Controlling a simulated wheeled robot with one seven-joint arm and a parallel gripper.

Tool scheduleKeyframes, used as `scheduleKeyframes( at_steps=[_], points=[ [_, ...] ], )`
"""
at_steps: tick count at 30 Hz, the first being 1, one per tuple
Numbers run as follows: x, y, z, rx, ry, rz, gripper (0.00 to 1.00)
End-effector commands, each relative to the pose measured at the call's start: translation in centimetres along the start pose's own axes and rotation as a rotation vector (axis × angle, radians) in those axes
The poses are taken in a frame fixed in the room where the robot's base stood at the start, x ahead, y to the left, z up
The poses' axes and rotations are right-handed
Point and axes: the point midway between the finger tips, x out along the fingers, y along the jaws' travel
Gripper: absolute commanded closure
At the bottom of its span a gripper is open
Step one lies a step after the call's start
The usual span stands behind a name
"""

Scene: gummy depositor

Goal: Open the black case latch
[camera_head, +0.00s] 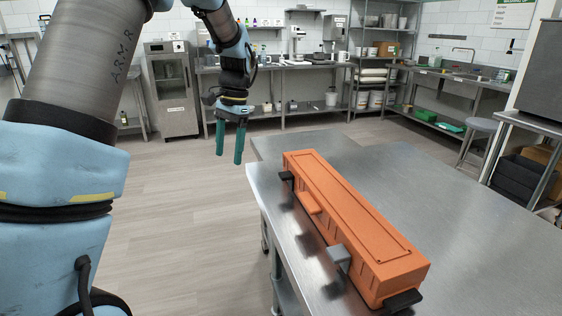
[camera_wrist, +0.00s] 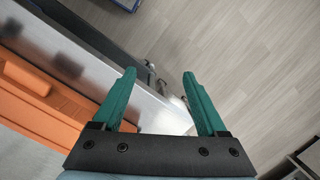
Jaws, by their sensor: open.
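A long orange case (camera_head: 350,215) lies shut on the steel table, along its left edge. A small black latch (camera_head: 286,176) sticks out near the far end of its left side. A grey latch (camera_head: 339,256) sticks out nearer the front, with an orange handle (camera_head: 310,203) between them. A larger black piece (camera_head: 403,300) projects at the near end. My gripper (camera_head: 229,158) is open and empty, pointing down over the floor, left of the table and apart from the case. In the wrist view, the orange case (camera_wrist: 40,105) shows left of the green fingers; which latch shows is unclear.
The steel table (camera_head: 450,200) has bare room right of the case. Its left edge lies between my gripper and the case. A stool (camera_head: 482,126), a sink bench and shelves stand farther back. The floor (camera_head: 180,220) left of the table is clear.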

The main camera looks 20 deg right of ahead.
Motion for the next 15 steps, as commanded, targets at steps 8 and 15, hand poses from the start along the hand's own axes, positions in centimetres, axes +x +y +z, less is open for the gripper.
scheduleKeyframes(
  at_steps=[8, 15],
  points=[
    [-5.3, 8.7, -11.4, 0.457, -0.151, -0.090, 0.25],
    [-6.2, 11.8, -13.5, 0.573, -0.198, -0.114, 0.25]
  ],
)
